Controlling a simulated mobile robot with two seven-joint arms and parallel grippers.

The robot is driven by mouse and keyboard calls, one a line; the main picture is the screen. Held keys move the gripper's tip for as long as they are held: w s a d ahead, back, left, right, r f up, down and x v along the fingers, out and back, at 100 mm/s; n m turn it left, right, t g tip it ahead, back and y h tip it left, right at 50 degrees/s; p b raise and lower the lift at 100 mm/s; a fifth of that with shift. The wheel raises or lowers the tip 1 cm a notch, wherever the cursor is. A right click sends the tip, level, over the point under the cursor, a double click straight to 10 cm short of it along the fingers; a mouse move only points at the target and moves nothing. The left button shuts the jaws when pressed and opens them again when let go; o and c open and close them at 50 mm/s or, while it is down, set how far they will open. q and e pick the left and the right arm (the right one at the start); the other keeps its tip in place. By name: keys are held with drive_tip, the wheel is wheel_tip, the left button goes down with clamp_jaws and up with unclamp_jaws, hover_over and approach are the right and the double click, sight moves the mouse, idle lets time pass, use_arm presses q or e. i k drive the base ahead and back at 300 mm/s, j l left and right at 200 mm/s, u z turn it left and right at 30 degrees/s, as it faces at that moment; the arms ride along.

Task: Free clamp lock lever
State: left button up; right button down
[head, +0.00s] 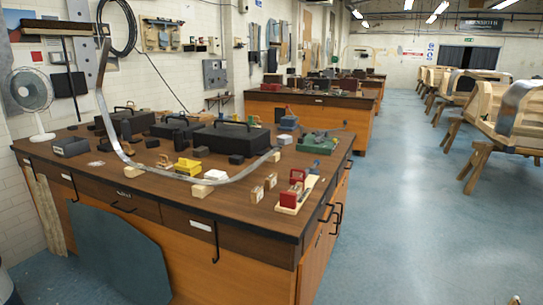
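A wooden workbench (120,180) with a dark brown top fills the left and middle of the head view. A small red device (289,199) sits on a pale wooden base near the bench's front right corner, with a second red part (297,177) just behind it. A green tool with a blue part (318,145) lies farther back at the right edge. I cannot tell which of these, if any, is the clamp, and no lock lever can be made out at this size. Neither of my grippers is in view.
A long bent metal strip (105,110) rises from the bench top and curves across it on wooden blocks. Black cases (230,139), a yellow block (187,166) and a white fan (31,92) stand on the bench. Blue floor (430,220) is clear to the right; wooden bodyframes (490,110) stand beyond.

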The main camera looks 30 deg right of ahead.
sight(317, 162)
drive_tip(key=i+l+u, duration=0.1)
drive_tip(key=l+u, duration=0.85)
drive_tip(key=l, duration=0.6)
drive_tip(key=l+u, duration=0.1)
drive_tip(key=l, duration=0.45)
drive_tip(key=k+l+u, duration=0.1)
drive_tip(key=l, duration=0.5)
drive_tip(key=k+l+u, duration=0.1)
drive_tip(key=l, duration=0.45)
drive_tip(key=k+l, duration=0.1)
drive_tip(key=l, duration=0.45)
drive_tip(key=k+l, duration=0.1)
drive_tip(key=l, duration=0.4)
drive_tip(key=k+l, duration=0.1)
drive_tip(key=l, duration=0.45)
drive_tip(key=k+l, duration=0.1)
drive_tip(key=l, duration=0.45)
